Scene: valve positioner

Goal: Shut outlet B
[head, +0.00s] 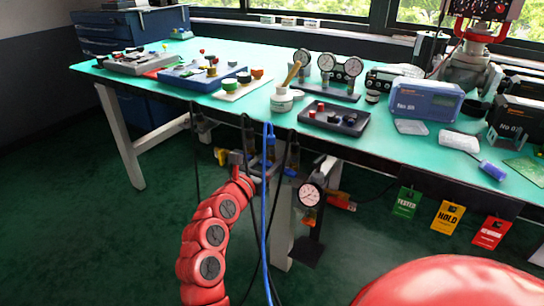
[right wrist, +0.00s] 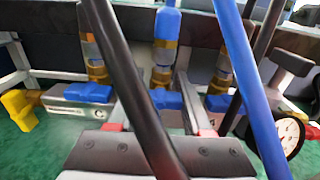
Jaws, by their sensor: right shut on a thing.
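A grey valve manifold (right wrist: 68,105) hangs under the bench's front edge. In the right wrist view it carries a left blue handle (right wrist: 88,92), a middle blue handle (right wrist: 166,99) and a right blue handle (right wrist: 217,103), each below a brass fitting. The left handle lies crosswise. A black hose and a blue hose (right wrist: 250,90) cross in front and hide part of the fingers. My left gripper is not in view.
A yellow handle (right wrist: 18,108) is at the manifold's left end. A pressure gauge (head: 312,195) hangs at its right. Hoses dangle before the manifold. The green bench top (head: 130,80) holds trays, gauges and boxes. Green, yellow and red tags (head: 405,202) hang at the right.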

